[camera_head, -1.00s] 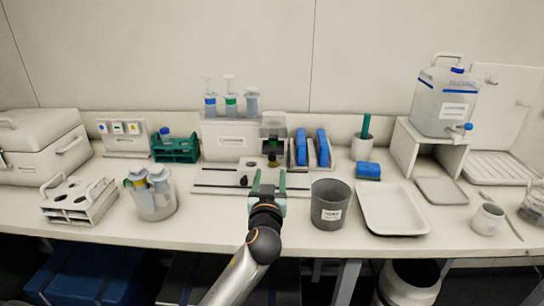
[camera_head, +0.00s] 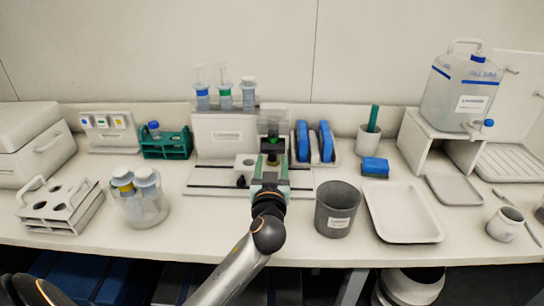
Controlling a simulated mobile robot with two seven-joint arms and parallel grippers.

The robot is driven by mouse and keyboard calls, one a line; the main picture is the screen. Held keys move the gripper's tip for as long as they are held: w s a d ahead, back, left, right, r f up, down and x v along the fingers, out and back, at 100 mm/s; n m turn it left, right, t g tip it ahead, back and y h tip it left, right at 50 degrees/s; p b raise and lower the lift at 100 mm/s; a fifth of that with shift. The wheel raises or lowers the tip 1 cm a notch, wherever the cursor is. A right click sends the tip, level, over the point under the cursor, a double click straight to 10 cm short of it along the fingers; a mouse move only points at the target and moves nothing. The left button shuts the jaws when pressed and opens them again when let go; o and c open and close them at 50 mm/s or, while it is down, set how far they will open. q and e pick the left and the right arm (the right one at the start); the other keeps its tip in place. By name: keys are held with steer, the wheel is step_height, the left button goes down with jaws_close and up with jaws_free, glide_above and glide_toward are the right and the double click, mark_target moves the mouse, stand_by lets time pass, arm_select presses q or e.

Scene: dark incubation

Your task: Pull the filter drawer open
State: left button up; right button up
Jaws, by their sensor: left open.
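A white bench device (camera_head: 222,148) with a label stands at the back middle. The drawer's front and handle are mostly hidden behind my gripper. My right gripper is not in view.
A grey cup (camera_head: 337,209) and a white tray (camera_head: 404,214) stand right of my gripper. Blue blocks in a holder (camera_head: 315,142) are close right of the device. A clear beaker of bottles (camera_head: 143,200) and a white rack (camera_head: 60,206) stand left.

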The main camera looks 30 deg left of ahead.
arm_select(q)
steer(key=shift+w+a, duration=0.1)
steer(key=shift+w, duration=0.05)
steer(key=shift+c, duration=0.3)
jaws_close()
stand_by(0.3)
stand_by(0.9)
